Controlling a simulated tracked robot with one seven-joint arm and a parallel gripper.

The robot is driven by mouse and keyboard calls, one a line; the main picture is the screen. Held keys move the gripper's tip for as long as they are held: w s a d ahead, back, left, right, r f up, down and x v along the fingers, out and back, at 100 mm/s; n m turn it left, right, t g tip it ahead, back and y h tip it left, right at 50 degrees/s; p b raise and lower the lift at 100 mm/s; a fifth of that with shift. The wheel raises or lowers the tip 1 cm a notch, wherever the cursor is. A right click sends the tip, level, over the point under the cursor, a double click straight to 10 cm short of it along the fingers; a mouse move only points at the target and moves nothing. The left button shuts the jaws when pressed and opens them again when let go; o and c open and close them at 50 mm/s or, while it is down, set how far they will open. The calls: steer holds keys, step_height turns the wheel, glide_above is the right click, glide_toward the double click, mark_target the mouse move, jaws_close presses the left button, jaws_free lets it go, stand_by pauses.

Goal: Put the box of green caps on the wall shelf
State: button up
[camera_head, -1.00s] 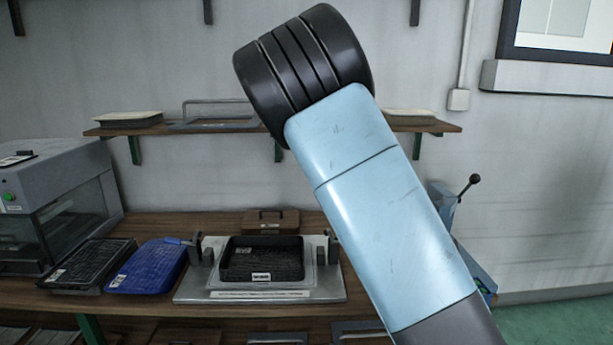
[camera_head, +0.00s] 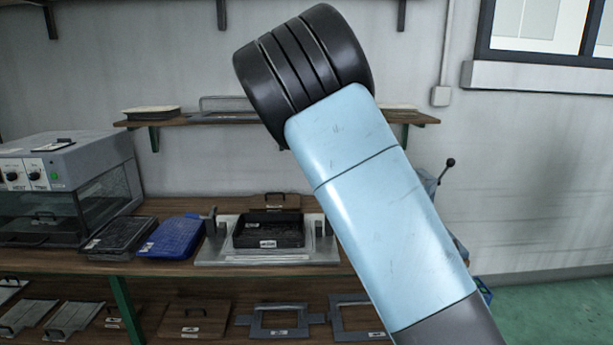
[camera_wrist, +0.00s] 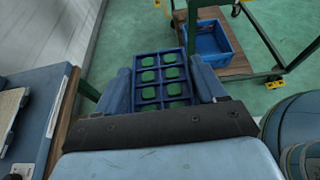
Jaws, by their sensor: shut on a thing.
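The box's near end is hidden behind the gripper body. In the head view my arm hides the gripper and box. The wall shelf (camera_head: 215,121) is a brown board on green brackets above the bench. My arm covers its right-middle part.
A pale-topped tray (camera_head: 151,112) and a grey frame stand on the shelf's left part. The bench (camera_head: 165,262) below holds a glass-fronted machine (camera_head: 70,175), a blue tray (camera_head: 172,236) and a black tray (camera_head: 268,232). A blue crate (camera_wrist: 207,42) sits on a cart in the wrist view.

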steer(key=shift+s, duration=0.4)
steer(key=shift+f, duration=0.2)
steer(key=shift+w+a+f, duration=0.1)
steer(key=shift+w+f, duration=0.2)
steer(key=shift+f, duration=0.2)
steer(key=shift+w+a+f+n+t, duration=0.2)
steer(key=shift+a+f, duration=0.05)
steer(key=shift+f, duration=0.35)
steer(key=shift+w+a+f+n+t, duration=0.2)
steer(key=shift+f, duration=0.35)
steer(key=w+a+f+n+t+y, duration=0.4)
steer(key=w+a+f+n+t, duration=0.35)
steer(key=w+f, duration=0.5)
steer(key=w+a+r+n+t+y, duration=0.1)
steer(key=w+a+n+t+y, duration=0.1)
steer(key=w+n+y, duration=0.3)
steer(key=w+a+r+n+t+y, duration=0.1)
steer(key=w+a+n+t+y, duration=0.25)
steer(key=w, duration=0.35)
steer(key=s+f+y, duration=0.1)
steer(key=s+f, duration=0.4)
steer(key=f, duration=0.2)
steer(key=shift+s+d+n+g, duration=0.3)
steer(key=shift+s+d+n, duration=0.05)
steer(key=shift+n, duration=0.05)
